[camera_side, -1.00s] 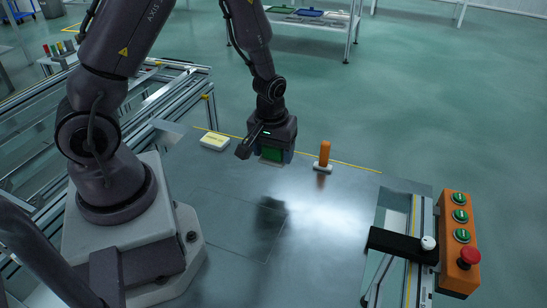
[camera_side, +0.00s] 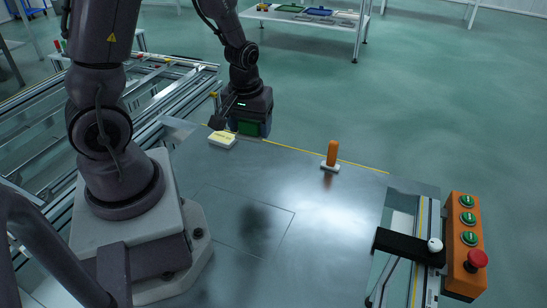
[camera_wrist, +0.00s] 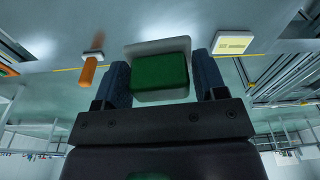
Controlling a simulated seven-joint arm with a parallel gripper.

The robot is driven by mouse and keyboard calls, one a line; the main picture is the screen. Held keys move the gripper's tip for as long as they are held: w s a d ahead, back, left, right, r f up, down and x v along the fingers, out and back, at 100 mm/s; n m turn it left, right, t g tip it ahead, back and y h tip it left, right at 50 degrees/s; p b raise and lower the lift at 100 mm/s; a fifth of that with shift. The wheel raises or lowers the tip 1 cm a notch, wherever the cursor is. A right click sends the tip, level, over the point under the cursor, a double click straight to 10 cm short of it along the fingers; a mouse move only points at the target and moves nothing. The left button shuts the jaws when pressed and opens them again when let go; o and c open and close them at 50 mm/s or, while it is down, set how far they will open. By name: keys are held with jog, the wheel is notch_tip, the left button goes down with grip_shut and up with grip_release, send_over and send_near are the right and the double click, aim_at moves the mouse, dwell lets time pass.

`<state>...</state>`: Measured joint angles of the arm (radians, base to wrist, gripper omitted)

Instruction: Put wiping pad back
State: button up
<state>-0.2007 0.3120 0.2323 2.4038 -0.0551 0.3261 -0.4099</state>
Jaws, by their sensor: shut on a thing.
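The wiping pad (camera_side: 249,129) shows as a green block held in my gripper at the table's back edge. In the wrist view, the green pad (camera_wrist: 160,75) with a pale layer along its far side sits between the two dark blue fingers. My gripper (camera_wrist: 160,80) is shut on it. In the side view, my gripper (camera_side: 252,124) is just right of and slightly behind a pale yellow block (camera_side: 222,139). The pad looks raised above the table, but its exact height is hard to tell.
An orange-handled tool (camera_side: 332,157) with a white base stands right of my gripper. A control box (camera_side: 466,243) with green buttons and a red knob is at the right edge. The grey tabletop's (camera_side: 300,200) middle is clear. A metal frame (camera_side: 150,95) lies left.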

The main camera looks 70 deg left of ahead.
aim_at(236, 136)
jog(key=s, duration=0.3)
jog(key=shift+s+d+m, duration=0.1)
jog(key=shift+s+m, duration=0.15)
jog(key=shift+m, duration=0.15)
jog(key=w+a+f, duration=0.2)
jog(key=w+f, duration=0.1)
jog(key=w+a+f, duration=0.2)
jog(key=w+f, duration=0.1)
jog(key=w, duration=0.1)
jog(key=w+a+f, duration=0.2)
jog(key=w+f, duration=0.1)
jog(key=w, duration=0.1)
jog(key=shift+w, duration=0.15)
jog(key=shift+w+a+f, duration=0.1)
jog(key=shift+w+f, duration=0.05)
jog(key=shift+f, duration=0.1)
jog(key=shift+w+f, duration=0.15)
jog(key=shift+f, duration=1.5)
